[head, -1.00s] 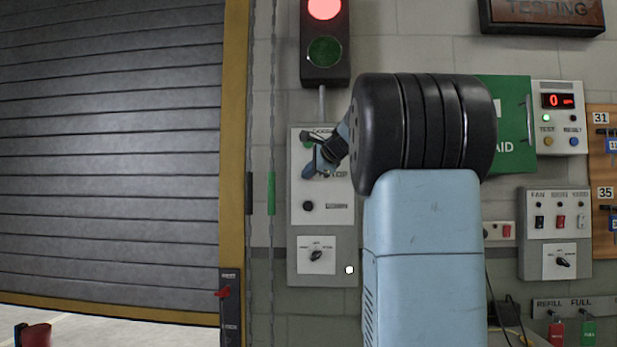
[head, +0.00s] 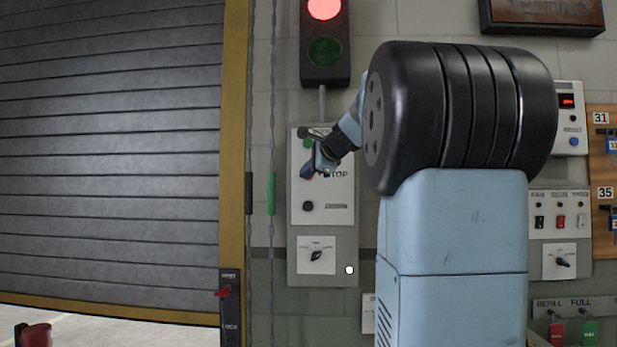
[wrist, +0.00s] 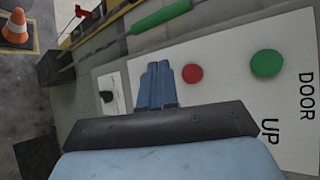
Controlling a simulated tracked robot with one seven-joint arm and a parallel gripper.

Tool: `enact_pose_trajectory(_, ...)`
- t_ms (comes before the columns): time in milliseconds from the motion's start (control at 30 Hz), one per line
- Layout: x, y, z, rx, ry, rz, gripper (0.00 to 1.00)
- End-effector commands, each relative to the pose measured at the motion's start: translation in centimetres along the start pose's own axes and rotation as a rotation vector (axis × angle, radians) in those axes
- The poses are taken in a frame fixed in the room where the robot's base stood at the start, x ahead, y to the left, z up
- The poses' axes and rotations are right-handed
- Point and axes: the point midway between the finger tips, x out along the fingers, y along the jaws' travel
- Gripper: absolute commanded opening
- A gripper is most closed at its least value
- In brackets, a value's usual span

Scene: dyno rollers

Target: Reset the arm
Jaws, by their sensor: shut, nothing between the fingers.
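My gripper (head: 311,167) is in front of the door control panel (head: 323,272), beside its upper part, with its fingers together and nothing between them. In the wrist view the shut fingers (wrist: 159,84) point at the panel, close to a red button (wrist: 192,73). A green button (wrist: 267,63) lies to the right, near the words DOOR and UP. I cannot tell from the picture whether the fingers touch the panel. In the head view my arm covers part of the wall right of the panel, and my gripper covers the red button.
The grey roller door (head: 110,150) stands left, a gap below it. A traffic light (head: 324,40) shows red above the panel. Switch boxes (head: 560,222) and a key board (head: 604,150) are on the right. An orange cone (wrist: 17,27) stands on the floor.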

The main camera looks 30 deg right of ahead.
Motion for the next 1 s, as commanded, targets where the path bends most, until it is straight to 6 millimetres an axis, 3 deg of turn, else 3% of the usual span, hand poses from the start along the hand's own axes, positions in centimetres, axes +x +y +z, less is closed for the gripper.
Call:
enact_pose_trajectory(333, 0.0, 0.1, 0.1, -0.004, -0.001, 0.002, 0.0)
enact_pose_trajectory(467, -0.3, 1.9, 1.3, -0.065, -0.007, 0.033, 0.0)
enact_pose_trajectory(567, -1.1, 5.3, 3.4, -0.184, -0.019, 0.09, 0.0)
enact_pose_trajectory(667, -2.1, 10.2, 5.8, -0.355, -0.04, 0.169, 0.0)
enact_pose_trajectory(800, -4.0, 17.5, 8.4, -0.614, -0.081, 0.277, 0.0)
enact_pose_trajectory(1000, -7.2, 28.1, 10.6, -0.999, -0.163, 0.421, 0.0)
